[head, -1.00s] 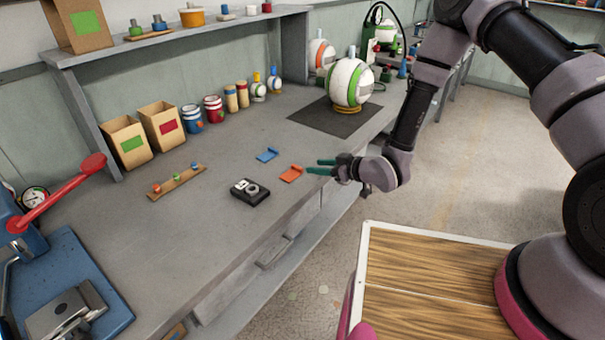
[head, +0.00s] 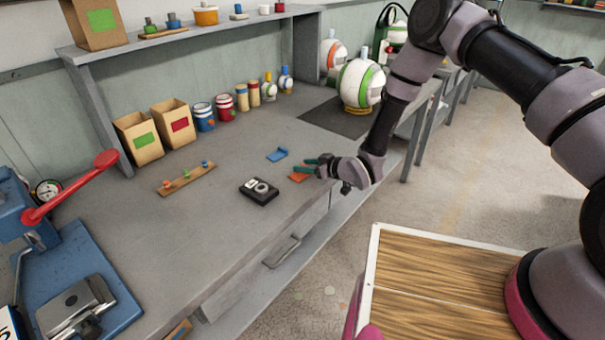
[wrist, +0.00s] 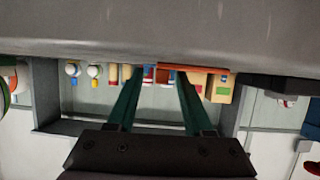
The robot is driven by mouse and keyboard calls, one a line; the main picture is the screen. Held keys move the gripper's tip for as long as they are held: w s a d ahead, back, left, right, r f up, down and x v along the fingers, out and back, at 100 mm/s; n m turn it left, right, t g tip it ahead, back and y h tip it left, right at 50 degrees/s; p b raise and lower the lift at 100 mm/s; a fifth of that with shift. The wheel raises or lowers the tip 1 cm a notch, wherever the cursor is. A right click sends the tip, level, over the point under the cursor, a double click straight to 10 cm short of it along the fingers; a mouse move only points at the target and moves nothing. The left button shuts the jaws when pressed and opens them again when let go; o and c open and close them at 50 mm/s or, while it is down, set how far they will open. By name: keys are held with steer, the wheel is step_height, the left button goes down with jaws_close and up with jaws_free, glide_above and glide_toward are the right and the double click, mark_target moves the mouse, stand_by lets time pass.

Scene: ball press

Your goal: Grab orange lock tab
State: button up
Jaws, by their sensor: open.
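The orange lock tab (head: 299,177) lies flat on the grey bench near its front edge, partly hidden behind my gripper in the head view. My gripper (head: 311,163) is open and empty, low over the bench right at the tab. In the wrist view, the two teal fingers of my gripper (wrist: 160,76) are spread apart. A thin orange-brown strip, seemingly the tab (wrist: 195,69), shows edge-on beyond the fingertips, from between them to right of the right finger. I cannot tell whether a finger touches it.
A blue tab (head: 277,155) lies just behind the orange one. A black device (head: 259,191) sits to the left. A wooden strip with coloured knobs (head: 186,179) lies farther left. A striped ball (head: 361,84) stands on a dark mat behind. Bench space between is clear.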

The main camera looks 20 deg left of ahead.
jaws_close()
